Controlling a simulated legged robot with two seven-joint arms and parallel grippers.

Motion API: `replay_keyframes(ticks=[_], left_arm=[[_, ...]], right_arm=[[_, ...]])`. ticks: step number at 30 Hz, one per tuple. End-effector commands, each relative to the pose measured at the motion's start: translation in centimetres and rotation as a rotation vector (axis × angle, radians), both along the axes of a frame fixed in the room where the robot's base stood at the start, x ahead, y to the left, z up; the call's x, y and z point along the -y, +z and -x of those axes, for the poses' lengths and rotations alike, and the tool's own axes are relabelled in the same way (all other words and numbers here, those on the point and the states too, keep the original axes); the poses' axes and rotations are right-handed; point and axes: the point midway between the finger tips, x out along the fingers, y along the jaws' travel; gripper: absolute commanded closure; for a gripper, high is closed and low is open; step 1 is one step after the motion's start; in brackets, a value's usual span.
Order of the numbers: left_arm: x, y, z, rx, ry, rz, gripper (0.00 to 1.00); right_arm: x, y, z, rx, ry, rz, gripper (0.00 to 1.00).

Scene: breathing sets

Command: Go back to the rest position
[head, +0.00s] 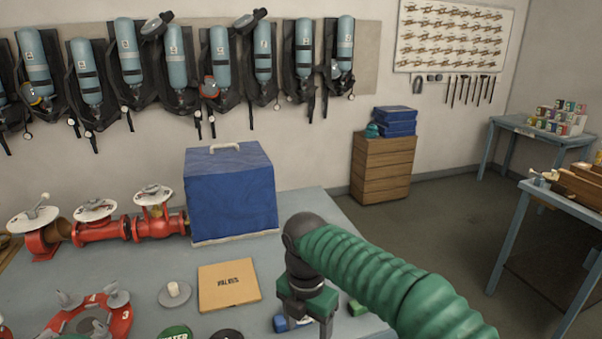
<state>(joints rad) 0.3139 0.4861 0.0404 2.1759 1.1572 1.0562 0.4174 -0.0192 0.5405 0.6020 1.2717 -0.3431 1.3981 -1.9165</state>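My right arm, in a green ribbed sleeve, comes in from the lower right of the head view. Its dark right gripper (308,318) points down over the front right part of the grey-blue table (330,215). The fingertips are partly cut off by the bottom edge, so I cannot tell whether it is open or shut. My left gripper is not in view.
On the table are a blue covered box (232,195), red valves (100,228), a tan box (229,285), a red ring (115,320) and a small blue item (280,323). A wooden drawer cabinet (383,170) stands behind. Breathing sets (175,58) hang on the wall.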

Motion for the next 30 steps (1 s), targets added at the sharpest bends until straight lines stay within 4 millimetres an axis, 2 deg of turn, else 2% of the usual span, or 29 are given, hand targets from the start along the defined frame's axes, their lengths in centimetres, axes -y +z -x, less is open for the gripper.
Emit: replay_keyframes(ticks=[5,8,11,12,14,15,18,21,24,30], left_arm=[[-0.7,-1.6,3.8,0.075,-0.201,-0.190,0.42],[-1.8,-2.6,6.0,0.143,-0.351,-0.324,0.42],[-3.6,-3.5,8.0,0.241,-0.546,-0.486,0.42],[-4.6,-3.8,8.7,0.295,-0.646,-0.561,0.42],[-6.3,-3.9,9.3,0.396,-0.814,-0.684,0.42],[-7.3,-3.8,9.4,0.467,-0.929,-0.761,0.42],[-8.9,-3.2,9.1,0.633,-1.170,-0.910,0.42],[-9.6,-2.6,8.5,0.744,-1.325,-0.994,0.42],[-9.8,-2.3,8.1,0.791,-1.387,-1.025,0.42],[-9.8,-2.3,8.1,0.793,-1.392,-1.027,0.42]], right_arm=[[2.0,-2.9,1.5,0.033,-0.328,-0.005,0.35],[4.0,-5.0,2.7,0.055,-0.583,-0.021,0.35],[6.9,-7.6,4.6,0.078,-0.929,-0.055,0.35],[8.5,-8.8,5.7,0.089,-1.106,-0.075,0.35],[11.1,-10.6,7.9,0.104,-1.413,-0.119,0.35],[12.8,-11.8,9.4,0.112,-1.625,-0.155,0.35],[16.1,-14.0,13.2,0.119,-2.082,-0.247,0.35],[17.8,-15.3,15.7,0.115,-2.375,-0.315,0.35],[18.5,-15.8,16.6,0.112,-2.496,-0.345,0.35],[18.5,-15.9,16.7,0.111,-2.508,-0.347,0.35]])
